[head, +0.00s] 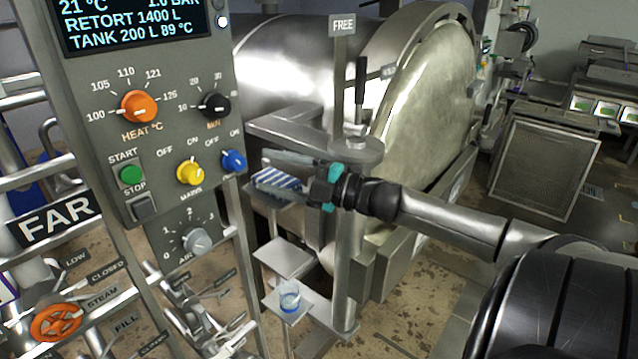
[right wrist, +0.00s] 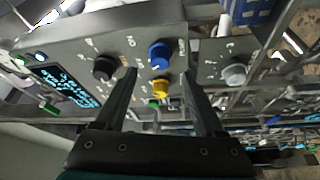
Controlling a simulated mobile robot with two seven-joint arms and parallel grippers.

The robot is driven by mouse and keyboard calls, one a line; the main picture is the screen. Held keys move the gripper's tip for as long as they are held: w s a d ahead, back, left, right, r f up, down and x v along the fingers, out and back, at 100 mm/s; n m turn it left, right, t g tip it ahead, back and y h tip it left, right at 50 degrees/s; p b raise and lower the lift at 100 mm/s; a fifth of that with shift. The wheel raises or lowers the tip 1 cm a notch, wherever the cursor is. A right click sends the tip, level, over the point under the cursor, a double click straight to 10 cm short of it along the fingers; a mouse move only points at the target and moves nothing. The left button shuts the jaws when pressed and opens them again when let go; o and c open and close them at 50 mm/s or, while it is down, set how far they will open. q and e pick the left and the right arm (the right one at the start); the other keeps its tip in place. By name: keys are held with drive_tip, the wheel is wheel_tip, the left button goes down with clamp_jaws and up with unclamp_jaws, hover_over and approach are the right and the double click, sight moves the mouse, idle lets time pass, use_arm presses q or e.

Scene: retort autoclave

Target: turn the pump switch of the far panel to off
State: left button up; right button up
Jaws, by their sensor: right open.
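The far panel (head: 160,80), with a FAR sign (head: 55,218) beside it, stands at the left of the head view. Its blue switch (head: 233,161) is at the right edge, with OFF and ON marks above it; I cannot read its name or its exact setting. The yellow MAINS switch (head: 190,173) is just left of it. My right gripper (head: 258,172) is open and empty, to the right of the blue switch and apart from it. In the right wrist view, the blue switch (right wrist: 160,55) and yellow switch (right wrist: 161,88) show between the open fingers (right wrist: 158,76). My left gripper is out of view.
An orange HEAT knob (head: 139,106), a black MIN knob (head: 215,105) and a green START button (head: 131,174) share the panel. A grey AIR knob (head: 196,241) sits below.

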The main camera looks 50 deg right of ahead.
drive_tip(key=v, duration=0.8)
drive_tip(key=shift+s+p, duration=0.25)
drive_tip(key=shift+p, duration=0.05)
drive_tip(key=shift+d, duration=0.15)
